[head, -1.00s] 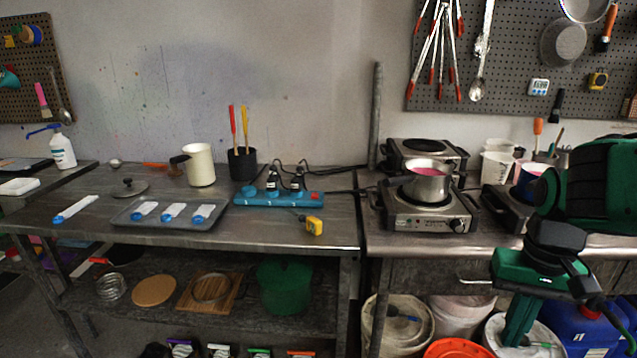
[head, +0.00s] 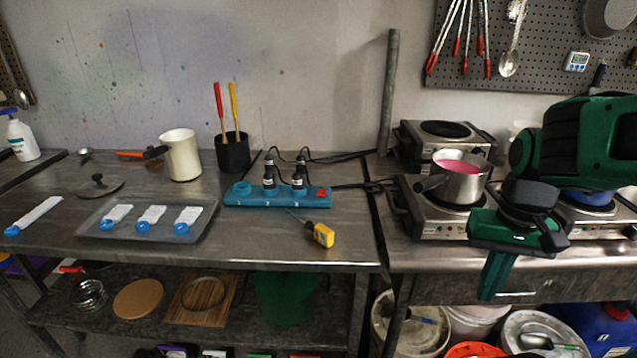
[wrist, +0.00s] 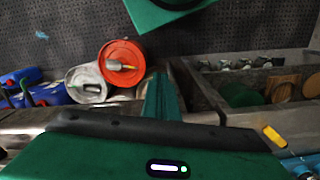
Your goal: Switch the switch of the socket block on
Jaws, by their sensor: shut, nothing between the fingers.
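The blue socket block (head: 245,197) lies near the back of the left steel table in the head view. Two black plugs stand in it, and its red switch (head: 322,192) is at its right end. A blue corner of it seems to show at the lower right of the wrist view (wrist: 300,164). My green gripper (head: 490,292) is at the right of the head view, pointing down in front of the hot plates, well to the right of the block. Its fingers are shut and empty; they also show in the wrist view (wrist: 162,98). The switch's position is too small to tell.
A tray (head: 98,230) is to the left.

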